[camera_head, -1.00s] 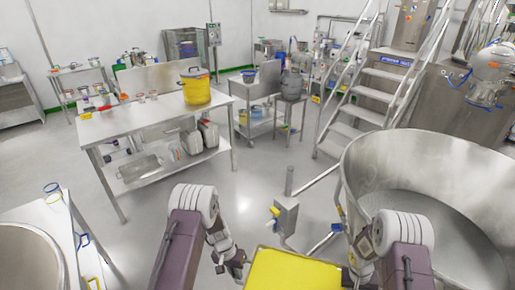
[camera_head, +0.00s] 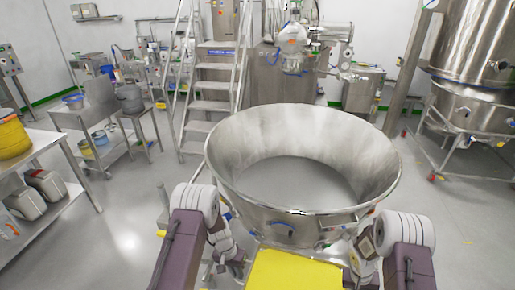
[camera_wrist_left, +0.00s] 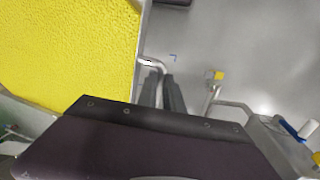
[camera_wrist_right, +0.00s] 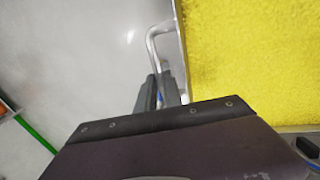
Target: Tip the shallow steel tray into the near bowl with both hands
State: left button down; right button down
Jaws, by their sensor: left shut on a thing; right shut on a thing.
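The shallow steel tray, its rim showing in the left wrist view (camera_wrist_left: 141,45) and right wrist view (camera_wrist_right: 181,45), is full of yellow granules (camera_head: 295,270). It looks about level at the bottom of the head view. My left gripper (camera_head: 238,262) is shut on its left handle (camera_wrist_left: 152,64). My right gripper (camera_wrist_right: 160,88) is shut on its right handle (camera_wrist_right: 153,40). The large steel bowl (camera_head: 255,145) stands straight ahead, just beyond the tray in the picture. Its visible floor is bare grey. The tray hides part of its lower front.
Steel steps with rails (camera_head: 209,105) rise behind the bowl to the left. A table with a yellow pot (camera_head: 12,138) stands far left. A large steel vessel on a wheeled frame (camera_head: 470,75) stands at the right. Grey floor is open on both sides.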

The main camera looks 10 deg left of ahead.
notch_tip(320, 180, up, 11)
jog(key=p, duration=0.9)
jog(key=shift+a+p, duration=0.15)
jog(key=shift+p, duration=0.25)
jog(key=shift+w, duration=0.15)
notch_tip(320, 180, up, 11)
jog(key=p, duration=1.1)
